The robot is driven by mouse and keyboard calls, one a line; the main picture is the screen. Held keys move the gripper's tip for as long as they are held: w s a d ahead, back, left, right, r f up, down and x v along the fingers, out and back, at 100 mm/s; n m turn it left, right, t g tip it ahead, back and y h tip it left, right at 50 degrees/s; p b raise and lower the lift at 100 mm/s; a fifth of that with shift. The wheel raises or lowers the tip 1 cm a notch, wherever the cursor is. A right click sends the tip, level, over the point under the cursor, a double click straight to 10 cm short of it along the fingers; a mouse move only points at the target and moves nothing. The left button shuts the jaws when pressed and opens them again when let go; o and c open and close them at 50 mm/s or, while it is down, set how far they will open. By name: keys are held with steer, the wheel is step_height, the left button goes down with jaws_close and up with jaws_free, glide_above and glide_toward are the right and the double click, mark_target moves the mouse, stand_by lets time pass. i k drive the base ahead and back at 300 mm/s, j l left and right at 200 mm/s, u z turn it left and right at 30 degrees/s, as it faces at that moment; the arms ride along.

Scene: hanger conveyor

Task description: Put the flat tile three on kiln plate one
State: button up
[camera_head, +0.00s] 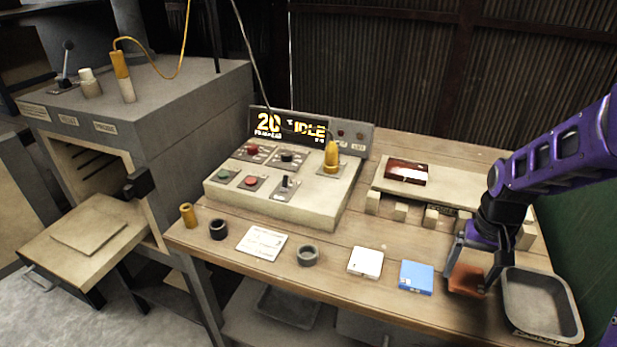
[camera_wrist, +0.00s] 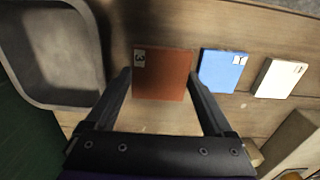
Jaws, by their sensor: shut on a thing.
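A flat red-brown tile marked 3 (camera_wrist: 162,75) is between the fingers of my gripper (camera_wrist: 160,84), which is shut on it. In the head view the tile (camera_head: 467,279) shows orange-brown under my gripper (camera_head: 466,268), at the right front of the wooden bench, left of a grey tray. I cannot tell whether it still touches the bench. A pale flat plate (camera_head: 89,232) lies on the pulled-out shelf of the kiln at far left. No number on this plate is readable.
A blue tile (camera_head: 416,277) and a white tile (camera_head: 365,262) lie left of the held tile. The grey tray (camera_head: 569,303) stands close on the right. A dark red glossy piece (camera_head: 407,172) sits on a raised board behind. A control box (camera_head: 268,201) stands between arm and kiln (camera_head: 190,132).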

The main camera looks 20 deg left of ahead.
mark_target(87, 229)
steer(key=k+j, duration=0.2)
steer(key=j, duration=0.15)
steer(key=k+j, duration=0.2)
steer(key=j, duration=0.2)
steer(key=k+j, duration=0.2)
steer(key=j, duration=0.5)
steer(key=k+j, duration=0.1)
steer(key=j, duration=1.45)
steer(key=i+j, duration=0.1)
steer(key=j, duration=1.1)
steer(key=u, duration=0.05)
